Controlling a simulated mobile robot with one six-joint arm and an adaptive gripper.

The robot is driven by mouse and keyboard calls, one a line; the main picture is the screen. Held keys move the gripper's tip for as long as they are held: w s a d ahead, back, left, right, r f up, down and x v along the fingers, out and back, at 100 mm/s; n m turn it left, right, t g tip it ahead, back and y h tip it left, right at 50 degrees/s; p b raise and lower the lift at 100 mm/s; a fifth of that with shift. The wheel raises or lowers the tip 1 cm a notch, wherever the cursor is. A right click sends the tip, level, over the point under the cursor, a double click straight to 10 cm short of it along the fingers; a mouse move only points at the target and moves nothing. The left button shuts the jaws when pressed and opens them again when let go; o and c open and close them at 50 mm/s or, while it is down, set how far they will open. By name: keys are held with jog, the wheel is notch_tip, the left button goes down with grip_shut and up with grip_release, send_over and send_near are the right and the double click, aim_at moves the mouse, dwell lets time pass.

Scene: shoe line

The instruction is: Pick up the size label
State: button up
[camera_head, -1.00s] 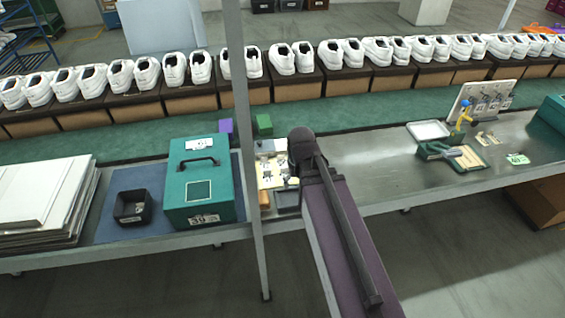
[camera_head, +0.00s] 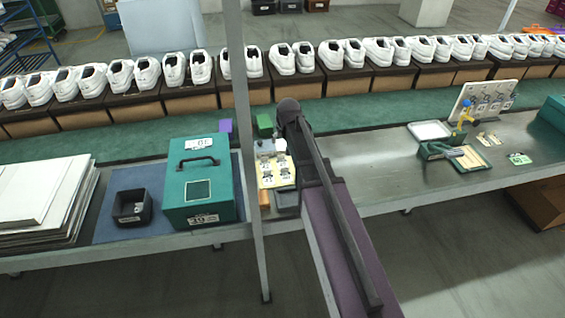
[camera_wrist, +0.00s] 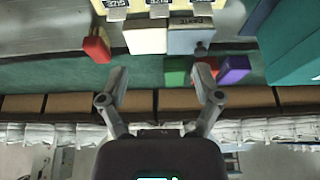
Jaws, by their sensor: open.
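Several small white label cards with dark print lie on a pale yellow board (camera_head: 283,178) in the middle of the bench; my arm covers its right side. In the wrist view, labels (camera_wrist: 158,8) with dark print show at the top edge, partly cut off. I cannot tell which one is the size label. A green-edged card (camera_head: 519,158) lies alone at the right of the bench. My gripper (camera_wrist: 160,73) is open and empty, its fingers apart over the green strip behind the labels. In the head view my arm hides its fingers.
A teal case (camera_head: 225,195) and black bin (camera_head: 133,207) stand left of a grey post (camera_head: 246,150). A green block (camera_head: 264,122) and purple block (camera_head: 225,126) sit behind the board. White shoes on boxes line the back. Bare metal bench lies right of my arm.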

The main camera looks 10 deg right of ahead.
jog(key=shift+f, duration=0.15)
jog(key=b, duration=0.8)
send_near(281, 158)
jog(key=shift+w+x, duration=0.2)
jog(key=shift+x, duration=0.8)
jog(key=shift+a, duration=0.1)
jog(key=shift+b+x, duration=2.45)
jog(key=shift+x, duration=0.1)
jog(key=shift+s, duration=0.15)
jog(key=c, duration=0.8)
